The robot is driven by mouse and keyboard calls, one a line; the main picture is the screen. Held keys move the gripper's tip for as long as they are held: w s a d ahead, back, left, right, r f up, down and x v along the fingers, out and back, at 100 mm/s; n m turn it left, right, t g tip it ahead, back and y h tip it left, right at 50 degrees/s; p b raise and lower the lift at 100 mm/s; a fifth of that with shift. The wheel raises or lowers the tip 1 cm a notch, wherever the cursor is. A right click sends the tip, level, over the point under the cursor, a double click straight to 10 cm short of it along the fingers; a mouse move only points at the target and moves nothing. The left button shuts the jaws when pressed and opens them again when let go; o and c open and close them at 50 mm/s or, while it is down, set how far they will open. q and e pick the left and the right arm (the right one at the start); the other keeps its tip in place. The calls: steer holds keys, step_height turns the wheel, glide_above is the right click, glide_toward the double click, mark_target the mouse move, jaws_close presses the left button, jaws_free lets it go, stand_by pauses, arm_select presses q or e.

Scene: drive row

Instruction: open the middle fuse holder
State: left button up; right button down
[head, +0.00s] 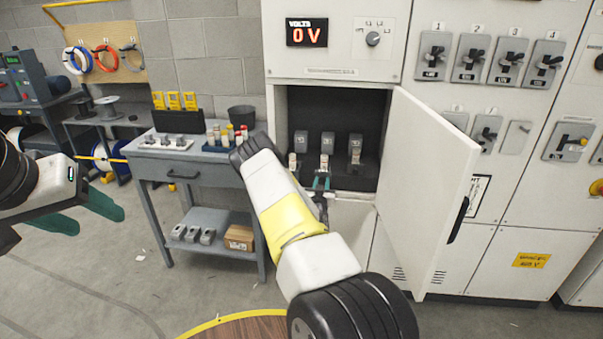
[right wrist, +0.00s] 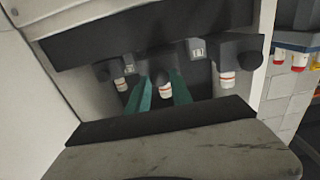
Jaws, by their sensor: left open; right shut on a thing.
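Three dark grey fuse holders stand in a row in the open cabinet bay. The middle fuse holder (head: 327,141) has a white fuse with a red band (right wrist: 166,88), seen between the green fingers in the right wrist view. My right gripper (head: 321,182) is shut on the middle holder's front part; the exact contact is partly hidden. The left holder (head: 301,140) and right holder (head: 355,143) are beside it, each with a similar fuse in front. I cannot tell how far the middle holder is tilted. My left gripper (head: 80,212) is open and empty, away at the left.
The bay's white door (head: 428,185) stands open to the right of my right arm. The display (head: 306,32) reads 0 V. Floor in front is clear.

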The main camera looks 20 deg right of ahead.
steer(key=shift+s+a, duration=0.25)
steer(key=shift+s, duration=0.15)
steer(key=c, duration=1.2)
jaws_free()
steer(key=shift+o, duration=0.2)
steer(key=v, duration=0.7)
steer(key=shift+s+a, duration=0.2)
steer(key=shift+s, duration=0.15)
